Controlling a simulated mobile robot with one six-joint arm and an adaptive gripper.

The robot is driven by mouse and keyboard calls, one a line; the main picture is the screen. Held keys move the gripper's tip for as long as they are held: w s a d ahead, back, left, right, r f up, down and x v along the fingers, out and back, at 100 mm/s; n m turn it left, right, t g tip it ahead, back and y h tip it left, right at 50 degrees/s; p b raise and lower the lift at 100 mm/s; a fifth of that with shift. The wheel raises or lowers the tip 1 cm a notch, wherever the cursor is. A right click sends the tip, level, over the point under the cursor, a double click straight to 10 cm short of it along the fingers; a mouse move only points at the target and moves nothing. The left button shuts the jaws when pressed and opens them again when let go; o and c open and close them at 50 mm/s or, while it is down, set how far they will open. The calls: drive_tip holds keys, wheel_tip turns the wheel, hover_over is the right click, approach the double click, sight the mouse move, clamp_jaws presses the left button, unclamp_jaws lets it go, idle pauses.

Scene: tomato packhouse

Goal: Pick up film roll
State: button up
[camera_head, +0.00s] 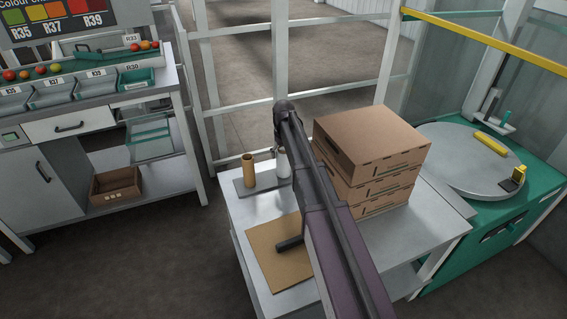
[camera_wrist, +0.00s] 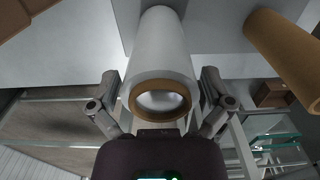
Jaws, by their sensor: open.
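The film roll (camera_wrist: 160,60) is a white cylinder with a brown cardboard core at its near end. In the wrist view it lies between the two fingers of my gripper (camera_wrist: 160,94), which is open with a finger on either side. I cannot tell whether the fingers touch it. In the head view the white roll (camera_head: 284,164) stands upright at the back of the table, partly hidden by my arm. My gripper is not clearly visible there.
A bare brown tube (camera_head: 248,171), also at right in the wrist view (camera_wrist: 285,55), stands beside the roll on a grey plate (camera_head: 262,182). Stacked cardboard boxes (camera_head: 372,150) sit right of my arm. A flat brown sheet (camera_head: 268,262) lies at the table's front left.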

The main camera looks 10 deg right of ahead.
drive_tip(key=c, duration=0.8)
drive_tip(key=shift+r, duration=0.2)
wheel_tip(320, 180, up, 18)
drive_tip(key=p, duration=1.8)
drive_tip(key=shift+f, duration=0.2)
idle(0.4)
